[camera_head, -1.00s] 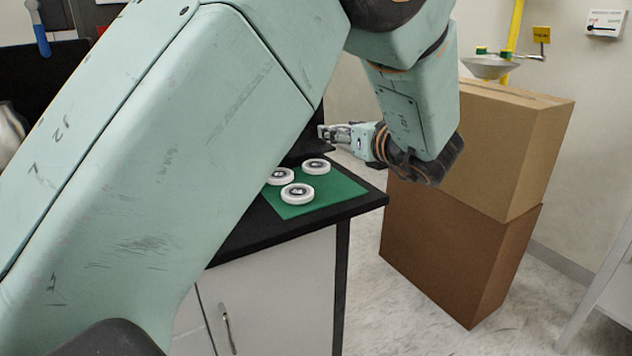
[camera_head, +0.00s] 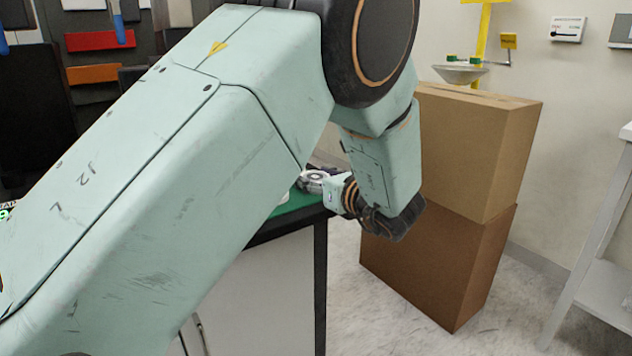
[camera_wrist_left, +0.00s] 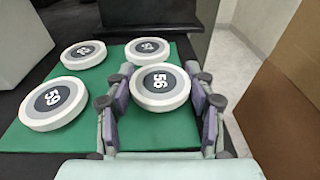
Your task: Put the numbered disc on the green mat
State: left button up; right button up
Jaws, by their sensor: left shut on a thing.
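The white disc numbered 56 (camera_wrist_left: 160,87) is between the fingers of my left gripper (camera_wrist_left: 160,105), which is shut on it. In the head view, the left gripper (camera_head: 313,180) is low at the right part of the green mat (camera_head: 296,203), with a white disc (camera_head: 316,176) at its fingers. In the left wrist view, the held disc is over the mat (camera_wrist_left: 48,140); whether it touches the mat is unclear. Discs numbered 59 (camera_wrist_left: 54,104) and 57 (camera_wrist_left: 147,50) and another disc (camera_wrist_left: 84,54) lie on the mat. My right gripper is not in view.
The mat lies on a dark countertop (camera_head: 262,237) above a white cabinet (camera_head: 262,300). Two stacked cardboard boxes (camera_head: 475,155) (camera_head: 440,265) stand just right of the counter. My left arm hides much of the counter.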

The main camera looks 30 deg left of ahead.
pick_arm(q)
jog(key=shift+s+r, duration=0.1)
jog(key=shift+r, duration=0.05)
jog(key=shift+s+f, duration=0.1)
jog(key=shift+f, duration=0.1)
jog(key=o, duration=1.1)
jog(key=shift+c, duration=0.2)
jog(key=shift+o, duration=0.9)
